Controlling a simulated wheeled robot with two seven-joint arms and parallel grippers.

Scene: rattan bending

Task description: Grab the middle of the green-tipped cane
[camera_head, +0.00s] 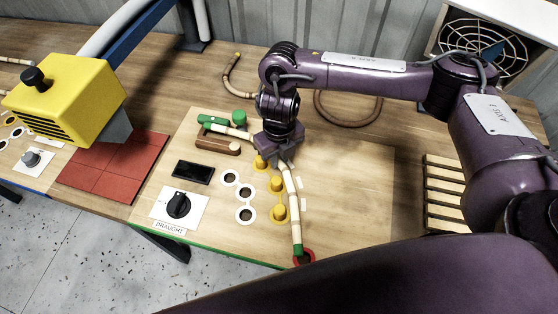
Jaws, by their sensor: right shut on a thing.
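The pale banded cane (293,205) lies on the light wooden board (350,190). A green tip (206,119) shows at its upper left end, and a green band (297,249) near its lower end, beside a red ring (304,258). The cane bends around past the yellow pegs (277,184). My right gripper (284,159) comes down from above and is shut on the cane near its middle, at the bend. Its jaws hide that stretch of the cane. My left gripper is not in view.
A green peg (239,117) and a brown block (217,145) stand close to the cane. A black dial (178,205) and white rings (245,192) are left of the pegs. A yellow box (66,98) hangs over red tiles (112,165). The board's right part is clear.

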